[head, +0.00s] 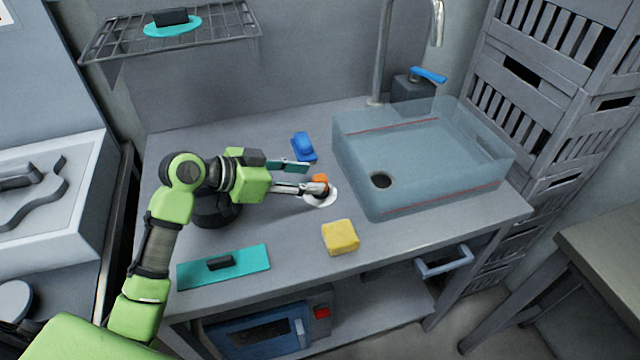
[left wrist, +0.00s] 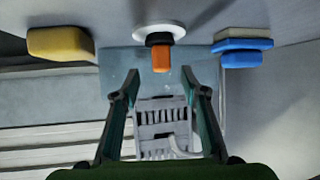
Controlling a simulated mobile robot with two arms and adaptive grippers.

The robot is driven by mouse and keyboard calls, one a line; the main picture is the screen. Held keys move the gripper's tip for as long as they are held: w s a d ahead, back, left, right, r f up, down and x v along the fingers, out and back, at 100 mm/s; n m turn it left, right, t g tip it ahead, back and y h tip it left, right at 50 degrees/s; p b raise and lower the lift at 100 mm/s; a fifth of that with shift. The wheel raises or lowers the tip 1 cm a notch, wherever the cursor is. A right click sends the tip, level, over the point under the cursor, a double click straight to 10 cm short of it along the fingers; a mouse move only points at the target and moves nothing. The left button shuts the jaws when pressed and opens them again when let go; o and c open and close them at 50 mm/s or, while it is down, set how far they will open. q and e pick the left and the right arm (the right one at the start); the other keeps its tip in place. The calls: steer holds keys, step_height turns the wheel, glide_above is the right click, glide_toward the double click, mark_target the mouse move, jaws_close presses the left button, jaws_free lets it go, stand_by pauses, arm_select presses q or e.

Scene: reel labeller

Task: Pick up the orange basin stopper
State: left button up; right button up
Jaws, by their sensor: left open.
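The orange basin stopper (head: 320,180) sits on a white round dish (head: 322,199) on the counter, left of the basin. In the left wrist view the stopper (left wrist: 160,57) shows an orange grip and a dark collar against the white dish (left wrist: 160,30). My left gripper (head: 308,178) is open, its fingers reaching toward the stopper. In the left wrist view the two fingertips (left wrist: 165,82) are spread, and the stopper shows centred just beyond them, not gripped. In the head view the nearer finger partly covers the stopper and dish. My right gripper is not seen.
A translucent basin (head: 367,190) stands right of the dish. A yellow sponge (head: 341,238) lies in front of the dish and a blue object (head: 303,147) behind it. A wire shelf (head: 225,35) hangs above.

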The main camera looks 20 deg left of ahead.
mark_target(319, 177)
arm_select(q)
steer(key=p+x, duration=0.1)
steer(key=x, duration=0.3)
steer(key=shift+w+d+f, duration=0.1)
steer(key=shift+w+d, duration=0.05)
steer(key=shift+w, duration=0.15)
jaws_close()
